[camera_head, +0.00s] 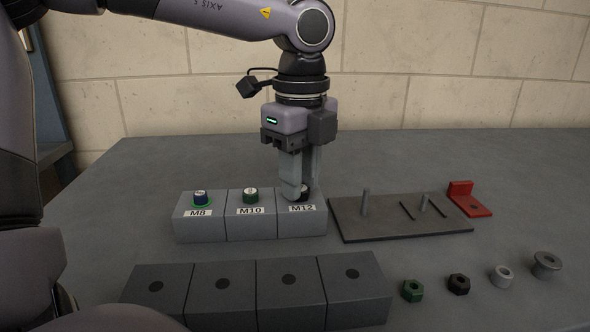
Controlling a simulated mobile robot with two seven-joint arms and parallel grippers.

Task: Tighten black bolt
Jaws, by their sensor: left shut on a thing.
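The black bolt (303,194) sits in the top of the block labelled M12 (302,222), at the right end of a row of three grey blocks. My left gripper (300,190) points straight down over this block, with its fingers shut on the black bolt. The fingers hide most of the bolt. My right gripper is not in view.
Several dark blocks with holes (222,284) stand in front. A green nut (412,290), black nut (459,284), light collar (502,276) and grey flanged bushing (546,264) lie at right. A dark plate with pins (380,229) and a red bracket (470,203) lie behind them.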

